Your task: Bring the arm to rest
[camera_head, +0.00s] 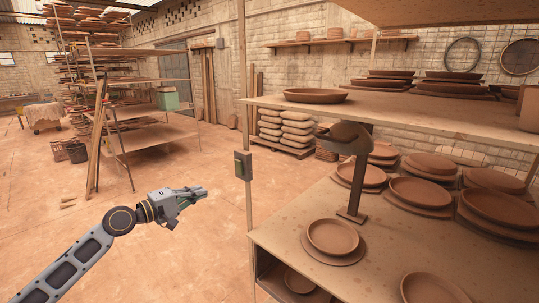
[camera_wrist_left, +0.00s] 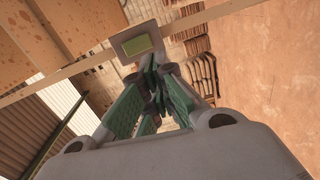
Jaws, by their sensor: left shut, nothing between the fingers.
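My left gripper (camera_head: 200,191) shows in the head view at the end of my left arm, stretched out over the open floor to the left of the shelf. Its fingers are shut and empty. In the left wrist view the green-padded fingers (camera_wrist_left: 155,80) meet at the tips with nothing between them. A small box with a green face (camera_head: 243,165) is fixed to the shelf post, to the right of the fingertips and apart from them. It also shows beyond the fingers in the left wrist view (camera_wrist_left: 137,44). My right gripper is not in view.
A wooden shelf (camera_head: 430,110) with clay plates and a dark press-like stand (camera_head: 352,180) fills the right side. Its post (camera_head: 248,215) stands near my left gripper. Stacked sacks (camera_head: 287,127) and a rack (camera_head: 160,140) stand farther back. The floor (camera_head: 60,235) around the arm is clear.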

